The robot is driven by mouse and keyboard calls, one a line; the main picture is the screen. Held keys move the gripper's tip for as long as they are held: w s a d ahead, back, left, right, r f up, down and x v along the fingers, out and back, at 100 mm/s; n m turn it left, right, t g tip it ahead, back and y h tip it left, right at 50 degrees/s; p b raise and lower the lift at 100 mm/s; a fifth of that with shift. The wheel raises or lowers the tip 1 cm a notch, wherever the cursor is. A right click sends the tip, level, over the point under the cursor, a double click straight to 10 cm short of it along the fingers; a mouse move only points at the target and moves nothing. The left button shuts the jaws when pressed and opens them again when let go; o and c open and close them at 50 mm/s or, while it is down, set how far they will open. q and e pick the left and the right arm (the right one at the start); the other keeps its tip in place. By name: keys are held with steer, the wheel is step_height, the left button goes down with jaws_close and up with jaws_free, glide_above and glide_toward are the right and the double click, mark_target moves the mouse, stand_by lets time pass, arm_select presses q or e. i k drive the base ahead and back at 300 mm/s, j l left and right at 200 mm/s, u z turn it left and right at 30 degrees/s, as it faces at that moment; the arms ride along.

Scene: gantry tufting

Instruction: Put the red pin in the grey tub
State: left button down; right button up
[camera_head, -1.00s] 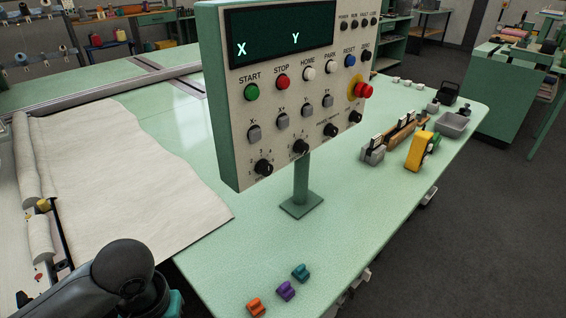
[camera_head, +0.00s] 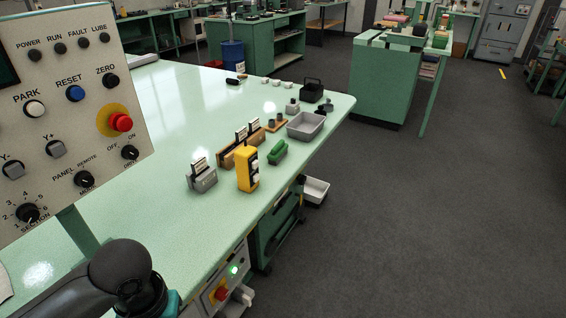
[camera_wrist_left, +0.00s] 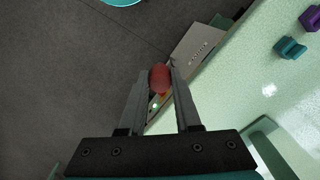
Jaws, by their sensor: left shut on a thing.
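The red pin (camera_wrist_left: 159,78) shows in the left wrist view as a rounded red end between the two fingers. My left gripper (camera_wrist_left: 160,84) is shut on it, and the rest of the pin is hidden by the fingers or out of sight. The pin hangs beyond the green table's edge, above the dark floor and a pale box. In the head view only my left arm shows at the bottom left; its fingers are hidden. The grey tub (camera_head: 306,125) stands on the table near its far right edge, and I see no red pin in it. My right gripper is not in view.
The control panel (camera_head: 70,110) stands at the left of the head view. Near the tub are a yellow block (camera_head: 248,168), a green piece (camera_head: 278,152), a black basket (camera_head: 312,90) and a wooden holder (camera_head: 240,146). A pale bin (camera_head: 316,190) sits below the table edge.

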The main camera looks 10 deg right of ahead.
mark_target(306, 127)
steer(key=i+l+z, duration=0.2)
steer(key=i+l, duration=0.25)
steer(key=i+l+z, duration=0.2)
steer(key=i+l, duration=0.15)
steer(key=i, duration=0.3)
